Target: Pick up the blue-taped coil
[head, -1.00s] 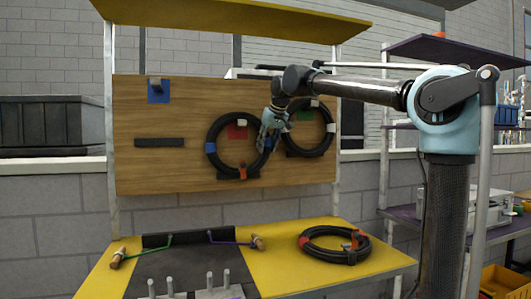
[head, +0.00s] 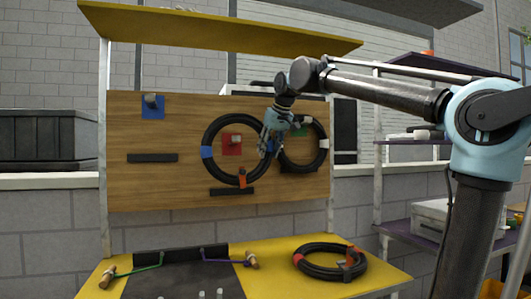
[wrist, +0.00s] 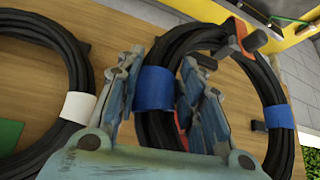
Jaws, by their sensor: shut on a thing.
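The blue-taped coil (head: 212,132) is a black ring with blue tape (head: 207,152) on its left side, more blue at the right by my gripper, and an orange-red clip (head: 242,178) at the bottom. It is in front of the wooden board (head: 150,190), its hole framing the peg on the red square (head: 231,143); I cannot tell whether it still encircles the peg. My gripper (head: 268,140) is shut on the coil's right side. In the wrist view, the fingers (wrist: 165,95) straddle a blue-taped section (wrist: 154,90), with another blue band (wrist: 279,117) across the ring.
A white-taped coil (head: 321,158) hangs close on the right, by a green square (head: 300,131). A dark ledge (head: 232,191) is below the held coil. A red-taped coil (head: 318,273) lies on the yellow bench (head: 275,284). A blue square with a peg (head: 153,107) is free at upper left.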

